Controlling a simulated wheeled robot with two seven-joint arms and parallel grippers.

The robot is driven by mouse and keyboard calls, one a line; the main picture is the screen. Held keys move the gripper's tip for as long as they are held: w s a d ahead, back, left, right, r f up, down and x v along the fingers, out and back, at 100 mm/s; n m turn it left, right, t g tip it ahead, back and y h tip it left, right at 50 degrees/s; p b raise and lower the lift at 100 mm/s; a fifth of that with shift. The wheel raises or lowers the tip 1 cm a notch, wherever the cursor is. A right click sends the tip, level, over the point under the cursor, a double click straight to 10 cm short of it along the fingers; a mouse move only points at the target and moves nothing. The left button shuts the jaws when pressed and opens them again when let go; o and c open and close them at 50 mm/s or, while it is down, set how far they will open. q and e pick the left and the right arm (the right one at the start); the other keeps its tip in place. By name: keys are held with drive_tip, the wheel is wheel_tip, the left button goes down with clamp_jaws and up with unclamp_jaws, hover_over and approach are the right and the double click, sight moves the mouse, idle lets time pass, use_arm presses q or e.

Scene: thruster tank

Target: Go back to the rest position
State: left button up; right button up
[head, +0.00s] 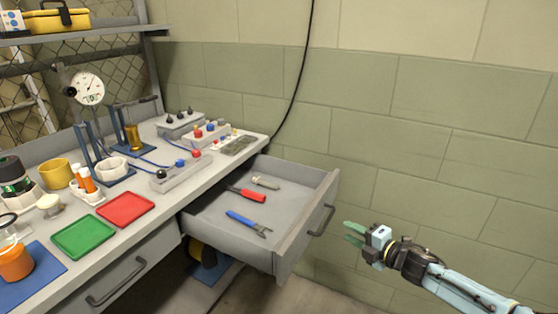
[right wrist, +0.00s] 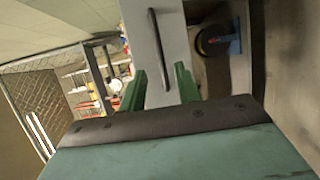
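My right gripper (head: 354,232) is at the right in the head view, to the right of the open drawer's handle and apart from it. Its green fingers show a gap with nothing between them, and they also show spread apart in the right wrist view (right wrist: 160,88). My left gripper is not in either view. The open drawer (head: 215,222) holds a blue-handled tool (head: 243,219), a red-handled tool (head: 247,194) and a grey piece (head: 266,182). The drawer's handle (head: 322,220) is on its front.
The bench carries a green tray (head: 83,237), a red tray (head: 125,209), a yellow cup (head: 56,173) and a dial gauge (head: 88,89). The drawer juts out from the bench. A block wall (head: 440,110) stands behind. The space around my right gripper looks clear.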

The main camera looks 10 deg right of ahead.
drive_tip(key=s+f+m+g+h+p, duration=0.55)
drive_tip(key=s+f+m+p, duration=0.65)
drive_tip(key=s+f, duration=0.7)
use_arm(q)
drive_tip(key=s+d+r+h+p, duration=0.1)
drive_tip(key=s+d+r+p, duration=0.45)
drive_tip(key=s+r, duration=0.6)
use_arm(e)
drive_tip(key=s+a+f+m+g+h, duration=0.1)
drive_tip(key=s+a+f+m+g, duration=0.15)
drive_tip(key=s, duration=0.95)
drive_tip(key=s+a+f+m+g, duration=0.1)
drive_tip(key=s+a+m+g, duration=0.25)
drive_tip(key=s, duration=0.85)
drive_tip(key=s+a+f+m+g+h, duration=0.1)
drive_tip(key=s+a+f+m+g, duration=0.2)
drive_tip(key=s, duration=0.9)
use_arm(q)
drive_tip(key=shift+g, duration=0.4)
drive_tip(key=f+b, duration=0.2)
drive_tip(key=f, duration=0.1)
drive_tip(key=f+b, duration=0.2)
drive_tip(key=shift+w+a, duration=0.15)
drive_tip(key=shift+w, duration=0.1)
use_arm(e)
wheel_tip(320, 180, down, 4)
drive_tip(key=shift+d+r+m+t+y, duration=0.1)
drive_tip(key=shift+r+m+t+y, duration=0.2)
drive_tip(key=shift+t, duration=0.25)
